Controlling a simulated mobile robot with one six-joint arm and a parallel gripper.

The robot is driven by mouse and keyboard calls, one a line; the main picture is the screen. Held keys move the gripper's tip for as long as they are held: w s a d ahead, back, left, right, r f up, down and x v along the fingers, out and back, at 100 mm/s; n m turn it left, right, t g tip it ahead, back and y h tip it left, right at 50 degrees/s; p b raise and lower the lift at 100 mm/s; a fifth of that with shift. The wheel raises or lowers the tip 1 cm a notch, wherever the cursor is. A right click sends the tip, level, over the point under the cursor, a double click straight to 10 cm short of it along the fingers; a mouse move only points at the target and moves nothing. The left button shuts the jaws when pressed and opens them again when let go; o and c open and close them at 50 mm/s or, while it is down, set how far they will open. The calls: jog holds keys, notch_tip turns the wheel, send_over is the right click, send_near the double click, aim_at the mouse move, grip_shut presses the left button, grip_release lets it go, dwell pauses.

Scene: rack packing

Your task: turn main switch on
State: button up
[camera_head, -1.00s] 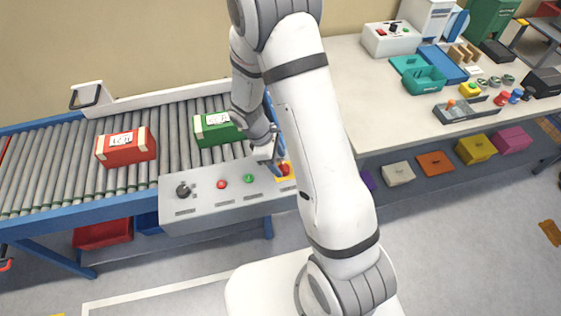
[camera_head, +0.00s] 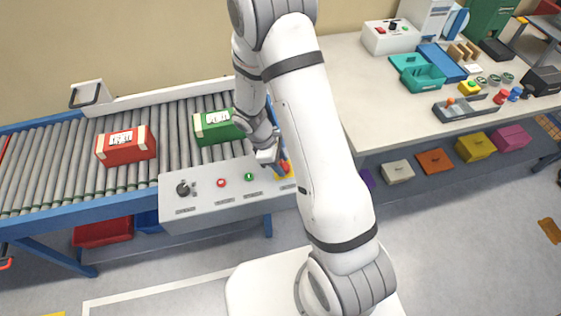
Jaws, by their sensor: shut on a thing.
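The grey control panel (camera_head: 225,202) stands along the front of the roller conveyor. At its right end is a red rotary switch (camera_head: 285,168) on a yellow plate (camera_head: 287,175), which looks like the main switch. My gripper (camera_head: 280,163) reaches down to this red handle and is shut on it. The wrist and fingers cover part of the switch, so its exact angle is hard to read. The panel also carries a black knob (camera_head: 183,188), a red button (camera_head: 221,183) and a green button (camera_head: 249,176).
A red box (camera_head: 126,149) and a green box (camera_head: 214,130) rest on the conveyor rollers (camera_head: 72,155) behind the panel. A pale worktable (camera_head: 375,85) with bins and small parts stands to the right. My arm covers the gap between conveyor and table.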

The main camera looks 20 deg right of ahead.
jog(key=shift+m, duration=0.3)
jog(key=m, duration=0.1)
jog(key=m+b, duration=0.1)
jog(key=m+g+b, duration=0.1)
jog(key=shift+w+d+f+m+y, duration=0.1)
jog(key=shift+w+m+y, duration=0.15)
jog(key=shift+m+y, duration=0.15)
jog(key=m+g+y+b, duration=0.1)
jog(key=m, duration=0.3)
jog(key=shift+w+d+b, duration=0.1)
jog(key=shift+d+b, duration=0.1)
jog(key=shift+b, duration=0.2)
jog(key=m+y+b, duration=0.1)
jog(key=m, duration=0.1)
jog(key=m+y, duration=0.1)
jog(key=m, duration=0.2)
jog(key=shift+d+g+b, duration=0.2)
jog(key=shift+g+b, duration=0.1)
jog(key=shift+b, duration=0.05)
jog(key=shift+d+m+y+b, duration=0.2)
jog(key=shift+m+y+b, duration=0.6)
jog(key=shift+m, duration=1.4)
jog(key=o, duration=0.9)
